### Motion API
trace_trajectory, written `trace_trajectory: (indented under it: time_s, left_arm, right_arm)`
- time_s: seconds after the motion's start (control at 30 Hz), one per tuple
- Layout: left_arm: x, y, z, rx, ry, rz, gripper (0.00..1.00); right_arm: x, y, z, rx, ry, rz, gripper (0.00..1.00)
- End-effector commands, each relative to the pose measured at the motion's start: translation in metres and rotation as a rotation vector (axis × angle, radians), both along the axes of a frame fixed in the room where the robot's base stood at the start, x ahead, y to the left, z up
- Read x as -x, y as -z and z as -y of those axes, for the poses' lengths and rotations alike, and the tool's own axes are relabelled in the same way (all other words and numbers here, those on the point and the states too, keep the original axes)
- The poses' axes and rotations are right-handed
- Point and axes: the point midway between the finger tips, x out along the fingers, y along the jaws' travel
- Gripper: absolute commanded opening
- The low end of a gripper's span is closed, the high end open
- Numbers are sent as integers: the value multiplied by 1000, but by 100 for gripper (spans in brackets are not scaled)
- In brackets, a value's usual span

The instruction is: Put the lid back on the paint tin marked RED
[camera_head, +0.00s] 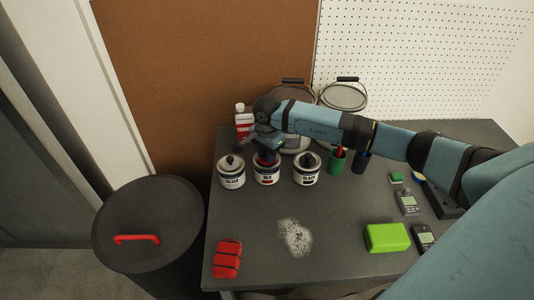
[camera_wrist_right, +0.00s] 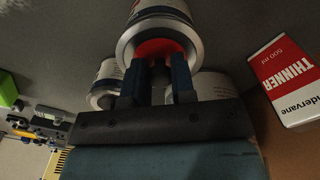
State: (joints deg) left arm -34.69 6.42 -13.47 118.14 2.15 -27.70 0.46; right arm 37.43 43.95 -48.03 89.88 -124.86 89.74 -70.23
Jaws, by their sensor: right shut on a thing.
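The paint tin marked RED (camera_head: 267,178) stands upright on the grey table between two other tins. My right gripper (camera_head: 266,156) is directly above its top, pointing down. In the right wrist view the gripper (camera_wrist_right: 156,82) is shut on a dark knob, like the knobs on the other tins' lids. The RED tin's silver rim (camera_wrist_right: 126,50) shows around a red surface just past the fingertips. The fingers hide much of the lid, and I cannot tell whether it is seated. My left gripper is not in view.
The SILVER tin (camera_head: 232,176) and BLACK tin (camera_head: 306,172) stand close on either side, with knobbed lids on. A thinner bottle (camera_head: 241,122) stands behind. Green (camera_head: 338,161) and dark cups are to the right. The table front holds a red block (camera_head: 227,259) and pale speckles (camera_head: 295,236).

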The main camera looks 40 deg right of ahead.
Motion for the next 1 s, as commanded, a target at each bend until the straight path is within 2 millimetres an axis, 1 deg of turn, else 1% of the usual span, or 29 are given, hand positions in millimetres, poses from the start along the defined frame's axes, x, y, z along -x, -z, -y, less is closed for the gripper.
trace_trajectory:
  time_s: [0.33, 0.37, 0.4, 0.47, 0.5, 0.67, 0.77, 0.8, 1.0]
  left_arm:
    - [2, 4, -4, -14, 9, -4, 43]
    - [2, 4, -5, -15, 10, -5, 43]
    - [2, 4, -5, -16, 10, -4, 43]
    - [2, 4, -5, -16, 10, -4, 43]
    - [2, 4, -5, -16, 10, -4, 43]
    - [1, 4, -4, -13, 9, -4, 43]
    - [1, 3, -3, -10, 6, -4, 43]
    - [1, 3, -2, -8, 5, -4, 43]
    - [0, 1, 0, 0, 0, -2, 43]
  right_arm:
    - [0, 0, 0, 0, 0, 1, 1]
    - [0, 0, 0, 0, 0, 1, 28]
    - [0, 0, 0, 0, 0, 1, 38]
    - [0, 0, 0, 0, 0, 1, 51]
    - [0, 0, 0, 0, 0, 1, 54]
    - [0, 0, 0, 0, 0, 0, 54]
    - [0, 0, 0, 0, 0, 0, 74]
    - [0, 0, 0, 0, 0, 0, 79]
    - [0, 0, 0, 0, 0, 0, 79]
